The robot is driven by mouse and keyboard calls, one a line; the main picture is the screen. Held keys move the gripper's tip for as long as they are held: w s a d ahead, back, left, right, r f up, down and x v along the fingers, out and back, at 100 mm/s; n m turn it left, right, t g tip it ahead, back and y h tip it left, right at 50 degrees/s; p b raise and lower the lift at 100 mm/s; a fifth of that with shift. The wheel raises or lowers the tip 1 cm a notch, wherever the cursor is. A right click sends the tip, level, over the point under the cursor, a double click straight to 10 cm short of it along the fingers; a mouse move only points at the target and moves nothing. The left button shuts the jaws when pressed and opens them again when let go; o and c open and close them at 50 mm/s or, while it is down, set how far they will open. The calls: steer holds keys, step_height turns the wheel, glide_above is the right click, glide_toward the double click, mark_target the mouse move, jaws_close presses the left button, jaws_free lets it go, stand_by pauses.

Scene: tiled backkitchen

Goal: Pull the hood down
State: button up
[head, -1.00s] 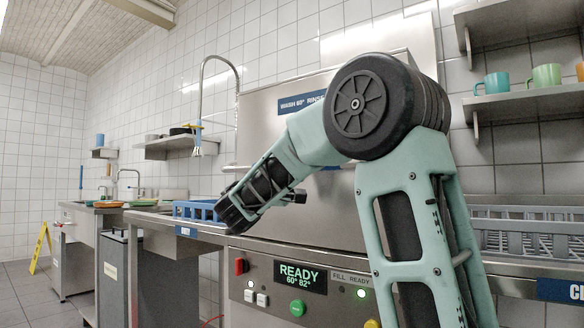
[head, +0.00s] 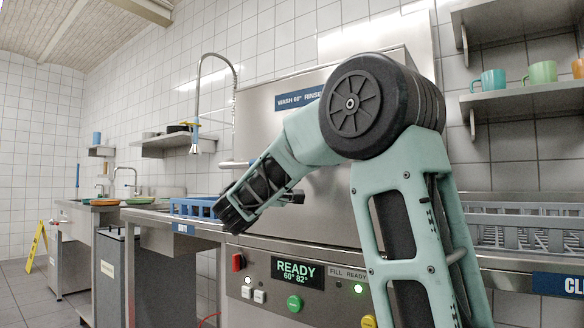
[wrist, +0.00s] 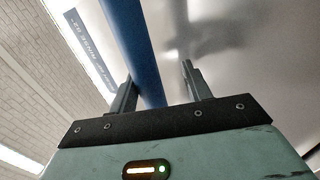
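The hood (head: 262,130) is a large stainless steel box above the control panel, with a blue label on its front. Its handle bar (head: 235,164) shows at the left of my arm; the arm covers the rest, and the hood's lower edge is hard to make out. In the wrist view the handle is a thick blue bar (wrist: 131,45) running up between the two fingers of my gripper (wrist: 157,72). The fingers stand apart, with the bar closer to the left finger and a clear gap to the right one.
The control panel (head: 296,274) below reads READY. A blue rack (head: 190,208) sits on the left counter; a grey rack (head: 520,228) is on the right. Shelves with mugs (head: 493,79) hang upper right. A spray hose (head: 198,95) stands left of the hood.

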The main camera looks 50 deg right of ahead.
stand_by(0.4)
steer(key=shift+a, duration=0.1)
steer(key=shift+a+f, duration=0.1)
steer(key=shift+a, duration=0.2)
steer(key=p+v, duration=0.1)
steer(key=v, duration=1.5)
steer(key=shift+a+f, duration=0.15)
steer(key=shift+a, duration=0.1)
steer(key=shift+f, duration=0.1)
